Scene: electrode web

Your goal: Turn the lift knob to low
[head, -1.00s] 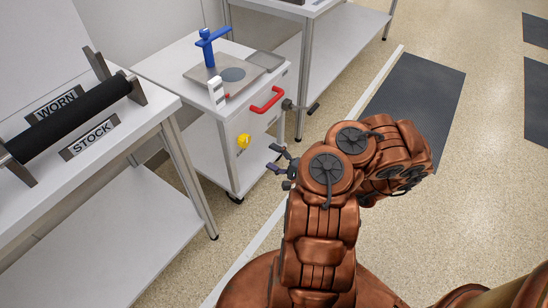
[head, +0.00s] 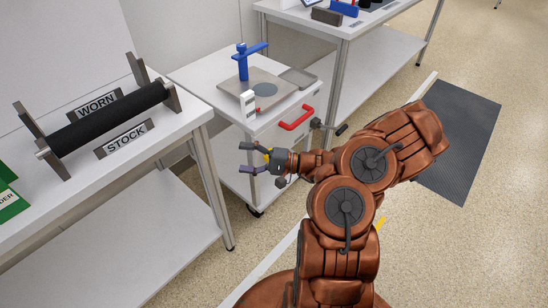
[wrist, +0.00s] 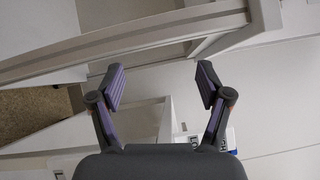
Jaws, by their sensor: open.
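The yellow knob on the white cart (head: 233,110) is mostly hidden behind my gripper in the head view. A small yellow patch (head: 266,156) shows beside the gripper there, and I cannot tell its setting. My gripper (head: 245,158) is open in front of the cart's panel, its fingers pointing left. In the wrist view my gripper (wrist: 160,75) has its two fingers spread with nothing between them. That view shows pale frame edges and a partly hidden lettered label (wrist: 194,140), but no knob that I can make out.
A red handle (head: 296,118) and a dark crank (head: 330,128) project from the cart near my forearm. A blue upright tool (head: 243,65) stands on the cart top. A table with a black roller (head: 108,115) stands left. Floor to the right is open around a dark mat (head: 460,150).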

